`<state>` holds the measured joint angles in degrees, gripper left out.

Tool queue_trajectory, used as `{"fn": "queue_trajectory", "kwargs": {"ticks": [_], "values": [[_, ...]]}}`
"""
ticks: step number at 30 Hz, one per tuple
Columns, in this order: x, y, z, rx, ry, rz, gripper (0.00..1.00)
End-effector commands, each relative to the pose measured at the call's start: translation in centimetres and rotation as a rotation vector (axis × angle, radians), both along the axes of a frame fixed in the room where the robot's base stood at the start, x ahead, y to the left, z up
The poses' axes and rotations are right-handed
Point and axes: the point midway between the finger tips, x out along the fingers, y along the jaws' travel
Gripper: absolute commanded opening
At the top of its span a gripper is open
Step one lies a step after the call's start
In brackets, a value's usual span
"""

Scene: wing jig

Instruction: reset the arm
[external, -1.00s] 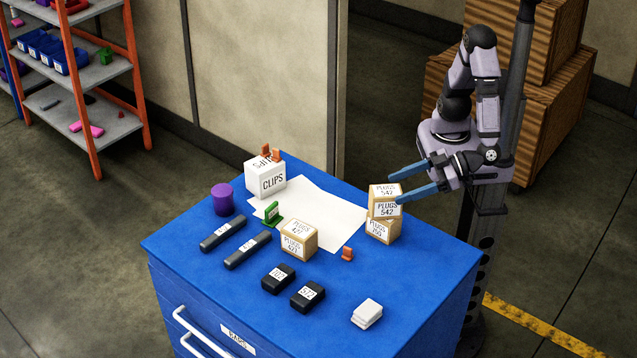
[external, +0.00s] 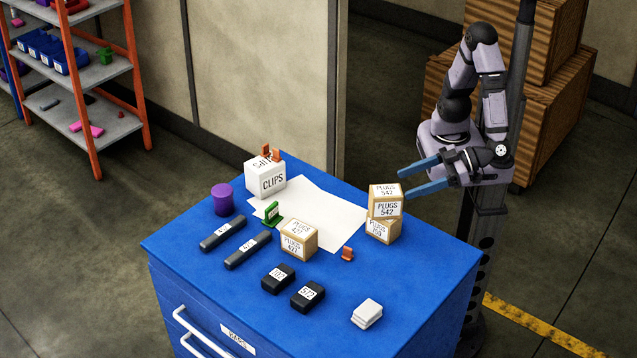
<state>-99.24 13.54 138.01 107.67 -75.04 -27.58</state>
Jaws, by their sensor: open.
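My gripper (external: 422,181) is open and empty, with two blue fingers spread apart. It is at the right, over the back right edge of the blue cabinet top (external: 400,310). Its fingertips point left, just behind and beside the stacked plug boxes, with a small gap that is hard to judge from this view. The upper box, marked PLUGS 542 (external: 386,200), sits on a lower box marked PLUGS (external: 382,230). My arm is folded upright above its dark stand.
On the cabinet top are a CLIPS box (external: 266,179), purple cylinder (external: 222,199), green clip (external: 272,213), PLUGS 427 box (external: 298,239), dark bars (external: 247,250), black blocks (external: 308,296), white stack (external: 367,313), orange clip (external: 347,254) and white paper (external: 330,205). Crates (external: 553,110) stand behind my arm.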

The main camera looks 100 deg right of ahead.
Motion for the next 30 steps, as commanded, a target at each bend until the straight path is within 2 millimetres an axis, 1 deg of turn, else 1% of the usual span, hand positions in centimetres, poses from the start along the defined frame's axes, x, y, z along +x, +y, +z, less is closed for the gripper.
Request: {"fn": "queue_trajectory", "kwargs": {"ticks": [5, 8, 12, 15, 17, 18, 20, 23, 24, 26, 29, 30], "values": [[3.0, 1.1, 0.9, 0.112, -0.043, 0.019, 0.66], [5.6, 2.0, 1.4, 0.196, -0.047, 0.052, 0.66], [10.0, 2.9, 2.6, 0.322, -0.058, 0.116, 0.66], [13.0, 2.7, 3.6, 0.389, -0.070, 0.172, 0.66], [14.4, 2.4, 4.0, 0.412, -0.066, 0.204, 0.66], [15.3, 2.0, 3.9, 0.409, -0.045, 0.223, 0.66], [16.2, 1.3, 3.2, 0.388, 0.017, 0.243, 0.66], [17.4, -0.6, 1.3, 0.340, 0.127, 0.268, 0.66], [17.6, -1.6, 0.4, 0.315, 0.179, 0.272, 0.66], [17.7, -3.4, -1.1, 0.276, 0.265, 0.272, 0.66], [17.1, -6.8, -3.6, 0.213, 0.411, 0.260, 0.66], [16.6, -8.3, -4.5, 0.189, 0.470, 0.251, 0.66]]}}
